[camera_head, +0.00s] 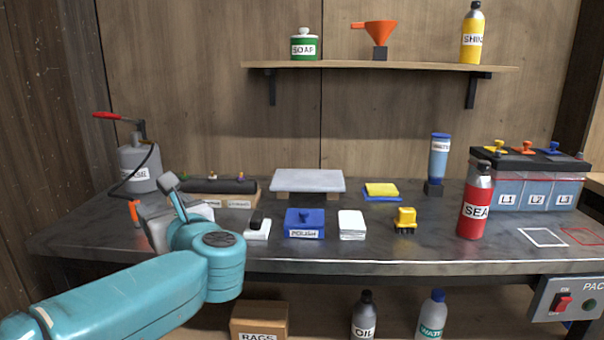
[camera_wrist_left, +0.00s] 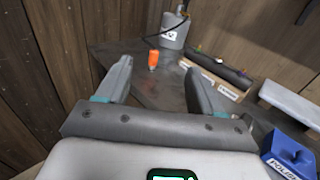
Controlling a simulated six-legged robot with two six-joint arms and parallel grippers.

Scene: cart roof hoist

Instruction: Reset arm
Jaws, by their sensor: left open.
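My left gripper (camera_wrist_left: 157,88) is open in the left wrist view, its two grey fingers spread apart with nothing between them. In the head view my teal left arm comes in from the lower left, and the left gripper (camera_head: 172,188) is over the left part of the workbench (camera_head: 330,250). Beyond the fingers stands an orange object (camera_wrist_left: 153,60), partly hidden by my gripper in the head view. My right gripper is in neither view.
A grey pump can (camera_head: 138,168) stands at the back left. A shelf (camera_head: 380,66) hangs above.

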